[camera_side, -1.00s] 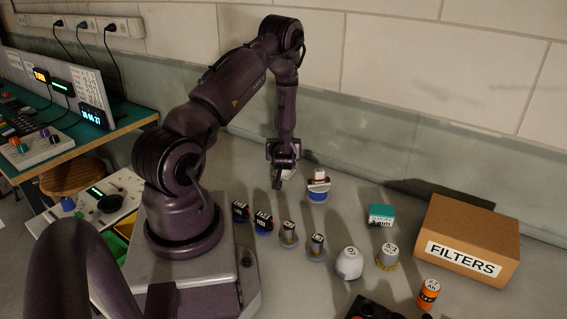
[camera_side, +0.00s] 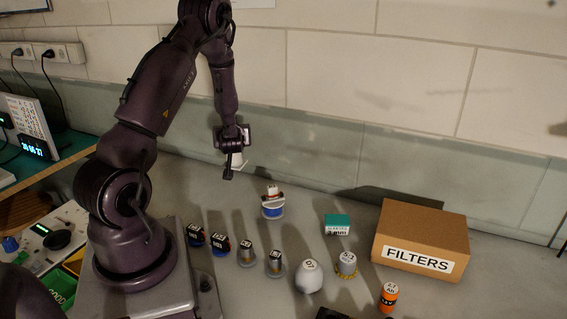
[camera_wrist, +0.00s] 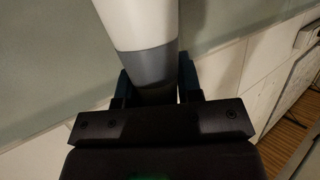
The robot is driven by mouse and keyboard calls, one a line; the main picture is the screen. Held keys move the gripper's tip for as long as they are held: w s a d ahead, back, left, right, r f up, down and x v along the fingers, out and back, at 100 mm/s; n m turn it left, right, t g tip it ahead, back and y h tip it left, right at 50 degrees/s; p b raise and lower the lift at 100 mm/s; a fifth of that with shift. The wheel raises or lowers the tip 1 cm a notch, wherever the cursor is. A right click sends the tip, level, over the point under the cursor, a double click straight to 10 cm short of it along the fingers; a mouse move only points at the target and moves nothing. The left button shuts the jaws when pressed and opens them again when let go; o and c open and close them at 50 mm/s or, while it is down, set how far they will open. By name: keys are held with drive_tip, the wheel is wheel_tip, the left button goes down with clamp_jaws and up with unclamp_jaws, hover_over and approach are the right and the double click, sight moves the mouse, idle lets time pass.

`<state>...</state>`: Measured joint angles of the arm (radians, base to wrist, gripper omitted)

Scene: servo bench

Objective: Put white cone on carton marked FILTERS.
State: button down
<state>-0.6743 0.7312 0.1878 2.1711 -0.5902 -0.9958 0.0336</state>
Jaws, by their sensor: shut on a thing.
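My gripper (camera_side: 230,172) is raised above the bench at the left of centre in the side view, shut on the white cone (camera_side: 238,159). In the wrist view the cone (camera_wrist: 140,22) fills the top middle, white with a grey band, its lower end between the fingers (camera_wrist: 158,90). Its tip and full outline are cut off or hidden. The brown carton marked FILTERS (camera_side: 425,222) stands far to the right of my gripper, its visible top bare.
Between my gripper and the carton stand a blue-and-white item (camera_side: 273,208), a teal box (camera_side: 337,222), a white rounded item (camera_side: 309,278) and a yellow-ringed item (camera_side: 346,265). An orange cylinder (camera_side: 389,297) stands before the carton. Several small dark items stand near my base. A tiled wall runs behind.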

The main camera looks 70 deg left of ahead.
drive_tip(key=shift+w+r, duration=0.15)
drive_tip(key=shift+r, duration=0.15)
drive_tip(key=w+d+r+m+t+h, duration=0.3)
drive_tip(key=w+d+r+m+t, duration=0.15)
drive_tip(key=w+d, duration=0.4)
drive_tip(key=w+d+r+m+t+h, duration=0.3)
drive_tip(key=w+d+r+m+t, duration=0.15)
drive_tip(key=w+d, duration=0.45)
drive_tip(key=w+d+r+m+t+h, duration=0.15)
drive_tip(key=d+m+h, duration=0.45)
drive_tip(key=d, duration=0.6)
drive_tip(key=w+d+r+m+t+h, duration=0.15)
drive_tip(key=d+m+h, duration=0.25)
drive_tip(key=d+h, duration=0.55)
drive_tip(key=shift+w+d+f+m+g+y, duration=0.15)
drive_tip(key=shift+w+d+f+y, duration=0.3)
drive_tip(key=shift+w+f, duration=1.85)
drive_tip(key=shift+w+d+f+m+g+y, duration=0.1)
drive_tip(key=shift+w+d+f+g+y, duration=0.3)
drive_tip(key=shift+w+f, duration=1.9)
drive_tip(key=shift+w+d+f+m+t+y, duration=0.1)
drive_tip(key=shift+w+d+f+y, duration=0.35)
drive_tip(key=shift+w+f, duration=1.85)
drive_tip(key=shift+w+d+r, duration=0.15)
drive_tip(key=shift+w+r, duration=0.15)
drive_tip(key=shift+r, duration=0.05)
